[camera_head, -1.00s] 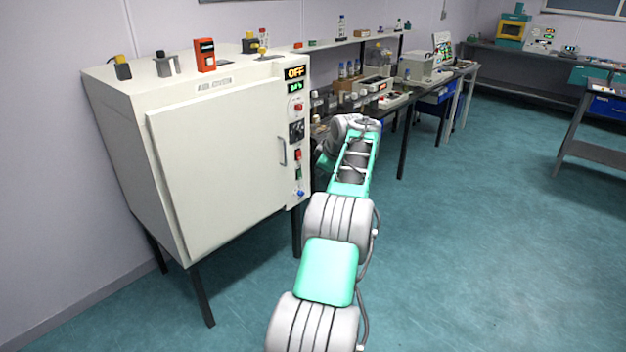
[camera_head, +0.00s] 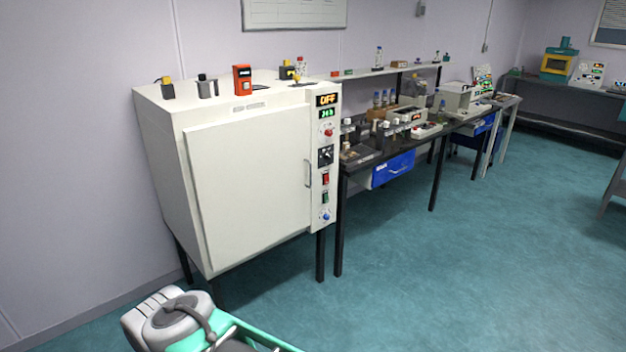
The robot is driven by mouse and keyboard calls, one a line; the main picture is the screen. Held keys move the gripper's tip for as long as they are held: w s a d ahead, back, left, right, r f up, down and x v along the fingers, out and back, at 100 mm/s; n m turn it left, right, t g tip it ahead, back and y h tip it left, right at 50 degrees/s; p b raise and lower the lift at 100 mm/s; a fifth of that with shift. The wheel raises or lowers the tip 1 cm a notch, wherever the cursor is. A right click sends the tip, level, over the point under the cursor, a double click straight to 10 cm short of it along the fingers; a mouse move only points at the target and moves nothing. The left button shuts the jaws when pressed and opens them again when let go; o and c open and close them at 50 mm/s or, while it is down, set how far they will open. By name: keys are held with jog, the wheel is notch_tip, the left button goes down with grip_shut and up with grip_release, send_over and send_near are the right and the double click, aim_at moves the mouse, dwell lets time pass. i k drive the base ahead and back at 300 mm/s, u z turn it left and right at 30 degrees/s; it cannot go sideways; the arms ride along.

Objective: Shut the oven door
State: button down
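The oven (camera_head: 155,160) is a white cabinet on black legs at the left of the head view. Its door (camera_head: 250,190) is a large pale panel across the front and lies against the cabinet, or very nearly so. I cannot tell whether a small gap remains. The door's handle (camera_head: 307,173) is at its right edge, beside the control panel (camera_head: 327,150), whose display reads OFF. My arm shows at the bottom left, below and in front of the oven and apart from the door. My gripper is out of view.
Several small items, including a red device (camera_head: 242,80), stand on top of the oven. To the right is a dark bench (camera_head: 365,160) with instruments and a blue drawer (camera_head: 393,169). The teal floor (camera_head: 430,270) in front is clear.

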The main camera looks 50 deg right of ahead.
aim_at(252, 175)
jog(key=k, duration=1.1)
jog(key=z, duration=0.8)
jog(key=i, duration=0.7)
jog(key=z, duration=0.75)
jog(key=i, duration=0.95)
jog(key=u, duration=0.95)
jog(key=i, duration=0.55)
jog(key=u, duration=0.6)
